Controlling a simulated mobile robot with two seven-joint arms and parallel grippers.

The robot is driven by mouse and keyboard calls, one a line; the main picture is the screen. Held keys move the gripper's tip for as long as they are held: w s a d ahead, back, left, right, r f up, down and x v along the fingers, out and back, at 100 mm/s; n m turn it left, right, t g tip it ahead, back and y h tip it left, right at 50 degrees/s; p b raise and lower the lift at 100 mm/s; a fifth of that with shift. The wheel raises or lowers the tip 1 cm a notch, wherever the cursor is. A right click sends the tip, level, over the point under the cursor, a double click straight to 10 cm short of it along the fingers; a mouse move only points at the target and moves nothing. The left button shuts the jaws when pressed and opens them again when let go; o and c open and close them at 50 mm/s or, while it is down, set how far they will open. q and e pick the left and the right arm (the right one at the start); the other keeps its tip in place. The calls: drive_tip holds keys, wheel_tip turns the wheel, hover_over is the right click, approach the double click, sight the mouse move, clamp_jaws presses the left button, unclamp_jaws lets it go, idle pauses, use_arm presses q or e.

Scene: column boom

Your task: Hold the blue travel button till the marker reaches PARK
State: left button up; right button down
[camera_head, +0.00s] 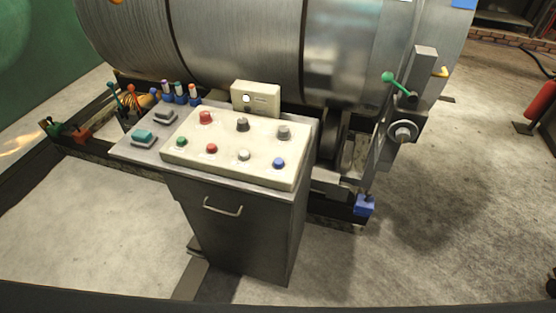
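A blue button (279,163) sits at the right end of the front row on a cream control panel (225,164). That row also has a green button (181,142), a red button (211,149) and a pale button (243,155). Behind them are a larger red knob (205,118), a dark knob (242,125) and a grey knob (283,132). Nothing touches the blue button. I cannot make out the marker or a PARK label. Neither of my grippers is in view.
The panel tops a dark grey cabinet (238,235) with a drawer handle. A small cream box (256,98) stands behind the panel. A large metal cylinder (240,45) lies beyond. A green-knobbed lever (388,78) is at the right. Concrete floor (430,240) is clear at right.

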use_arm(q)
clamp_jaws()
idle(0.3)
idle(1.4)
